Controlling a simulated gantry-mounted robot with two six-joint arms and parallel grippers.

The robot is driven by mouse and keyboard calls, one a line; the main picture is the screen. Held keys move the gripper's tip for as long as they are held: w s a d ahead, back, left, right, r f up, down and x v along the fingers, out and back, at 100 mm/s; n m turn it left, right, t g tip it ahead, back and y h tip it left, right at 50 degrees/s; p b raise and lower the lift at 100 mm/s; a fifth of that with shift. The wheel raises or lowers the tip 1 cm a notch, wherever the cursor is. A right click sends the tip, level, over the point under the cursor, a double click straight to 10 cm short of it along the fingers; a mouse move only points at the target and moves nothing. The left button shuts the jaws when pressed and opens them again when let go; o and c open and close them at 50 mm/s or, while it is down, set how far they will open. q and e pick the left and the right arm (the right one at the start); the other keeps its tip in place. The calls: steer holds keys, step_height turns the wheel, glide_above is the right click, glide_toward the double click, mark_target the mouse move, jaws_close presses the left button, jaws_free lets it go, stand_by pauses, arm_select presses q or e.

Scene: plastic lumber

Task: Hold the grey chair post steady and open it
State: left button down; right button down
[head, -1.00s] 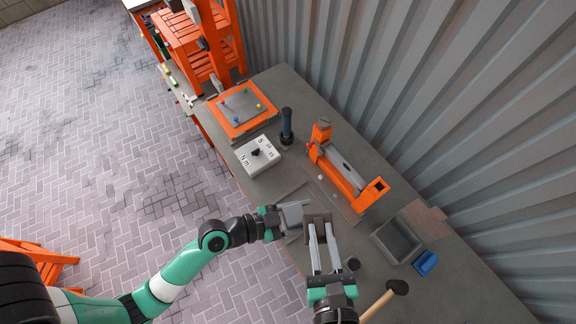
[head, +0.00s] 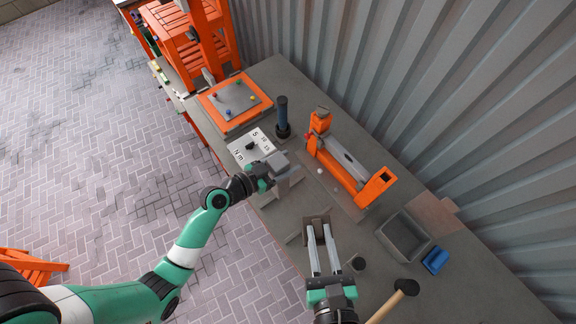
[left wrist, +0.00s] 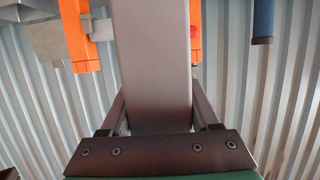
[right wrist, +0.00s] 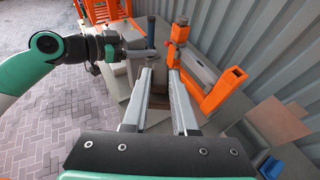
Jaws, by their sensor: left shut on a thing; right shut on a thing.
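A grey piece of the chair post (head: 288,168) is held up over the bench in the head view. My left gripper (head: 272,176) is shut on it. In the left wrist view the grey piece (left wrist: 155,70) fills the middle between the fingers. My right gripper (head: 319,228) is shut on a grey-brown piece (head: 315,215), lower in the head view. That piece also shows between the right fingers in the right wrist view (right wrist: 158,92). The two held pieces are apart in the head view. The inner ends of the pieces are hidden.
An orange fixture (head: 370,188), a grey bin (head: 404,252), a blue block (head: 435,260) and a mallet (head: 405,287) lie to the right. A corrugated wall bounds the bench.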

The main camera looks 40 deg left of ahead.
steer(key=shift+f, duration=0.4)
steer(key=shift+f+b, duration=0.15)
steer(key=shift+b, duration=0.15)
steer(key=shift+f+b, duration=0.7)
arm_select(q)
steer(key=f, duration=0.1)
steer(key=w+f, duration=0.1)
steer(key=f, duration=0.1)
steer(key=w+a+f, duration=0.1)
steer(key=f, duration=0.1)
steer(key=shift+f, duration=0.2)
steer(key=shift+f, duration=0.15)
arm_select(e)
steer(key=shift+f, duration=0.15)
arm_select(q)
steer(key=shift+c, duration=0.6)
jaws_free()
